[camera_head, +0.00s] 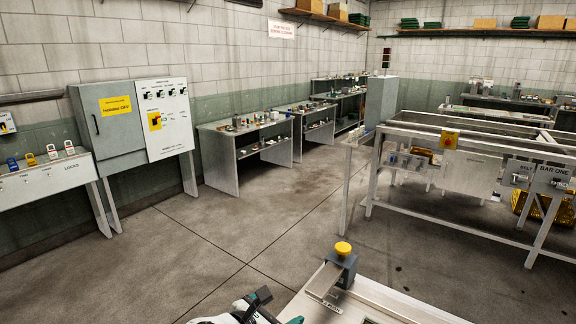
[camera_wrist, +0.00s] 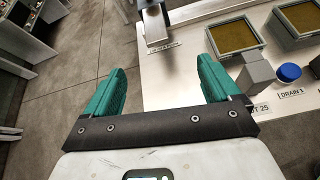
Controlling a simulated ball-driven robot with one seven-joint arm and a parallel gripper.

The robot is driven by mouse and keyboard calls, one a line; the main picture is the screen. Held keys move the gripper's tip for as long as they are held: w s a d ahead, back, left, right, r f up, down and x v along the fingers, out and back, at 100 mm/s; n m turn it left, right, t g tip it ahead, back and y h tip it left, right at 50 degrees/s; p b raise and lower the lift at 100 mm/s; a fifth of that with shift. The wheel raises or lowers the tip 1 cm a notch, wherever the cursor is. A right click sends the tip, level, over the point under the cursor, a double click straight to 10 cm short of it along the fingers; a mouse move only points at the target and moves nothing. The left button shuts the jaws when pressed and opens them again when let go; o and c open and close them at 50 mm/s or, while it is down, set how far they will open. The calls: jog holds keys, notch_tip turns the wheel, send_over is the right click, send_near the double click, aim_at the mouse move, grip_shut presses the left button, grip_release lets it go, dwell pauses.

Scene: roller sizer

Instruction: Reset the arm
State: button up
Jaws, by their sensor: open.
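My gripper (camera_wrist: 158,92) shows in the wrist view with its two green fingers spread wide apart and nothing between them. It is over the edge of a pale panel (camera_wrist: 185,93), with grey floor below its left finger. In the head view only part of my gripper and wrist shows at the bottom edge, beside the left end of the same pale panel (camera_head: 373,300).
The panel carries a grey block with a yellow knob (camera_head: 343,249), and square brown-filled trays (camera_wrist: 233,38) and a blue cap (camera_wrist: 288,73). A metal frame machine (camera_head: 480,150) stands right. A lock bench (camera_head: 45,182), grey cabinet (camera_head: 108,120) and workbenches line the wall. The middle floor is clear.

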jog(key=s+d+f+m+g+y, duration=0.2)
jog(key=s+d+f+m, duration=0.4)
jog(key=d, duration=0.2)
jog(key=s+d+f+m+g+y, duration=0.1)
jog(key=s+d+f+m+g, duration=0.2)
jog(key=s+d+f+m, duration=0.35)
jog(key=s+d+r+m+y, duration=0.3)
jog(key=s+d+m+y, duration=0.1)
jog(key=s+d+m, duration=1.2)
jog(key=s+f+g+b, duration=0.2)
jog(key=s+f+b, duration=0.3)
jog(key=f, duration=0.3)
jog(key=s+a+f+g+b, duration=0.1)
jog(key=s+f+g+b, duration=0.1)
jog(key=s+f+b, duration=0.3)
notch_tip(320, 180, down, 3)
jog(key=shift+s+r+n, duration=0.1)
jog(key=shift+s+n, duration=0.25)
jog(key=shift+s, duration=0.35)
jog(key=shift+d, duration=0.1)
